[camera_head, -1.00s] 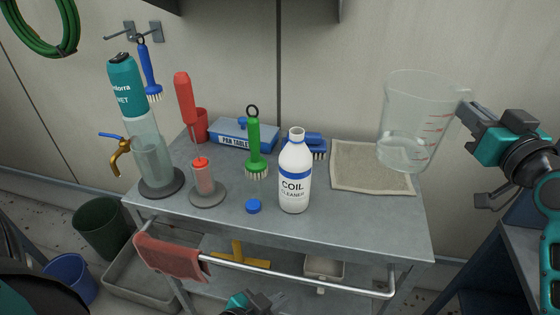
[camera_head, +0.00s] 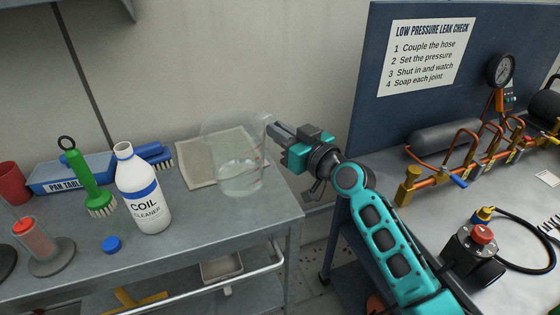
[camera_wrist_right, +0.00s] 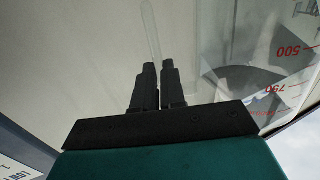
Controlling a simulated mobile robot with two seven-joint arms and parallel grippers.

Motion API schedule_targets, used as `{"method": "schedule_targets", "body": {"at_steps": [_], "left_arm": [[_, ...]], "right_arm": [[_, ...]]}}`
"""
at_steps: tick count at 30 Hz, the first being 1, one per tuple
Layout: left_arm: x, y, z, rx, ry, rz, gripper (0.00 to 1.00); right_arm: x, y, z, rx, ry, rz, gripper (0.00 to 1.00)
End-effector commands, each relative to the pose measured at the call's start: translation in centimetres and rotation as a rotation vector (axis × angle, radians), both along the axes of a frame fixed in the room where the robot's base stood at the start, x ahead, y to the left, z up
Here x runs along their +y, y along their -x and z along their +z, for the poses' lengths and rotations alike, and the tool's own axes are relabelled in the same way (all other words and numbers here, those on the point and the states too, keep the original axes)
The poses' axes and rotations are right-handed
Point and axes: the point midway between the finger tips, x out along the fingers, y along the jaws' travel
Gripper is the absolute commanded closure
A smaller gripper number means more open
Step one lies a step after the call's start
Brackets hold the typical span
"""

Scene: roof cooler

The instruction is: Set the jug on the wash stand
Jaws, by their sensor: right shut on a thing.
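The clear jug (camera_head: 240,178) has red measuring marks and holds a little clear liquid at its bottom. It is upright at the right end of the grey metal stand (camera_head: 215,225), overlapping the right part of the beige mat (camera_head: 198,165). I cannot tell whether its base touches. My right gripper (camera_head: 272,127) is shut on the jug's handle, at its upper right side. In the right wrist view the closed fingers (camera_wrist_right: 158,85) meet at the thin clear handle, and the jug's marked wall (camera_wrist_right: 285,75) shows at the right. My left gripper is out of view.
A white coil cleaner bottle (camera_head: 143,195), green brush (camera_head: 85,180), blue brush (camera_head: 155,154) and blue cap (camera_head: 111,244) are on the stand left of the jug. A rail (camera_head: 225,275) runs along its front. A blue bench with gauge (camera_head: 501,70) stands right.

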Motion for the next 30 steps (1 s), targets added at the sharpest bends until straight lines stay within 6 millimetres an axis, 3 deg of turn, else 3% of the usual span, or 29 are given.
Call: {"method": "schedule_targets", "body": {"at_steps": [15,29,30], "left_arm": [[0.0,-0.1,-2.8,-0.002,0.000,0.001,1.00],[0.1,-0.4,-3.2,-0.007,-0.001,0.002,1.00],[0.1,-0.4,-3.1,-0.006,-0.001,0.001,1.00]], "right_arm": [[0.0,0.0,-6.1,-0.001,-0.003,-0.001,1.00],[0.0,0.0,-6.8,-0.003,-0.002,-0.001,1.00],[0.0,0.0,-6.8,-0.001,0.000,-0.001,0.88]]}}
